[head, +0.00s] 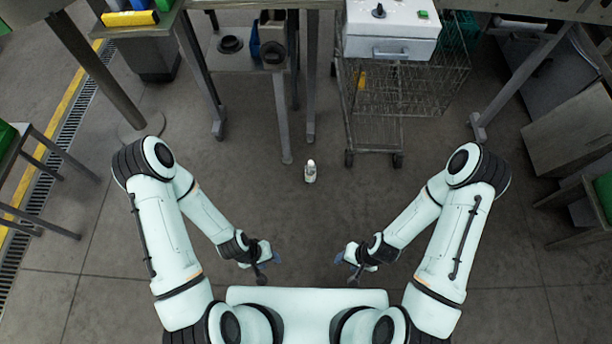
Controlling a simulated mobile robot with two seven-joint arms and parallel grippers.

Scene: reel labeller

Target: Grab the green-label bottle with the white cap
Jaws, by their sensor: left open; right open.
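A small bottle with a white cap (310,171) stands on the floor in the middle of the head view, in front of the table legs. Its label looks pale with some green, but it is too small to read. My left gripper (271,264) is open and empty, below and to the left of the bottle. My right gripper (346,263) is open and empty, below and to the right of it. Both grippers are well apart from the bottle.
A wire cart (375,110) with a white box (391,30) on top stands behind and right of the bottle. A small table (246,60) with dark parts is behind left. A green-topped stand (18,150) is far left. The floor around the bottle is clear.

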